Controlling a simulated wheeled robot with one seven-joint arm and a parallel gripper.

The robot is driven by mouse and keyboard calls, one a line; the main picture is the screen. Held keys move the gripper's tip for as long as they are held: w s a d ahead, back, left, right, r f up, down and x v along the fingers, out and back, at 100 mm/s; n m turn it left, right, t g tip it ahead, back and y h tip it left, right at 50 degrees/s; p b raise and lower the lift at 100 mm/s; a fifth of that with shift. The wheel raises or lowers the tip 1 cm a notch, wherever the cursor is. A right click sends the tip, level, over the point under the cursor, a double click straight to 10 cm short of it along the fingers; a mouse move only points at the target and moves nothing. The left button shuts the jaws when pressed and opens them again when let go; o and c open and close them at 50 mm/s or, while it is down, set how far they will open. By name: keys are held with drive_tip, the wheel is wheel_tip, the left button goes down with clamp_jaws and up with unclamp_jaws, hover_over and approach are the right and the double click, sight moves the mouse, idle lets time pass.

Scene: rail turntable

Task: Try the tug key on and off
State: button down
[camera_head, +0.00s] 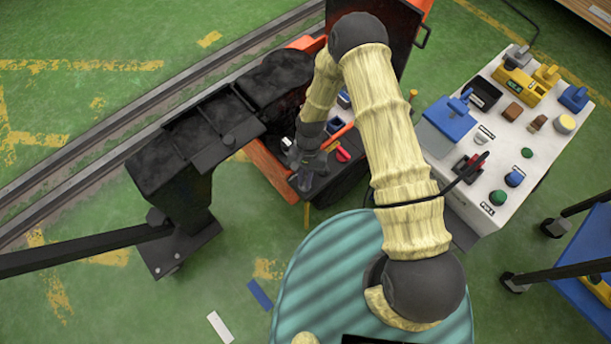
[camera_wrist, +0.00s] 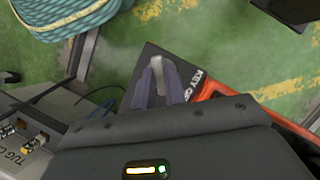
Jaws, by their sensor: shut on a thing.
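The orange-and-black tug (camera_head: 270,165) stands beside the rails, left of my arm in the head view. My gripper (camera_head: 305,182) is low over its near end. In the wrist view my gripper (camera_wrist: 160,66) is shut, with its fingers over a dark panel (camera_wrist: 198,88) whose white label begins "KEY". A pale grey piece (camera_wrist: 158,77) shows between the fingers and looks like the key. The fingers and wrist hide most of it, so I cannot tell whether it sits in the switch or which way it is turned.
A white control bench (camera_head: 515,150) with several coloured controls stands at the right. A black post-like frame (camera_head: 185,185) stands at the left, by the rails (camera_head: 100,145). A blue cart (camera_head: 590,260) is at the right edge.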

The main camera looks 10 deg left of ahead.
drive_tip(key=n+h, duration=0.1)
drive_tip(key=n, duration=0.1)
drive_tip(key=n+h+p, duration=0.1)
drive_tip(key=n, duration=0.2)
drive_tip(key=shift+a+r+n+t, duration=0.1)
drive_tip(key=shift+a+n+t, duration=0.1)
drive_tip(key=shift+n+t, duration=0.1)
drive_tip(key=n, duration=0.2)
drive_tip(key=n+t+h, duration=0.1)
drive_tip(key=n, duration=0.1)
drive_tip(key=shift+n+h+p, duration=0.3)
drive_tip(key=c, duration=1.4)
unclamp_jaws()
drive_tip(key=shift+s, duration=0.1)
drive_tip(key=shift+c, duration=0.2)
drive_tip(key=p+v, duration=0.2)
drive_tip(key=v, duration=1.5)
drive_tip(key=shift+r, duration=0.15)
drive_tip(key=shift+a, duration=0.15)
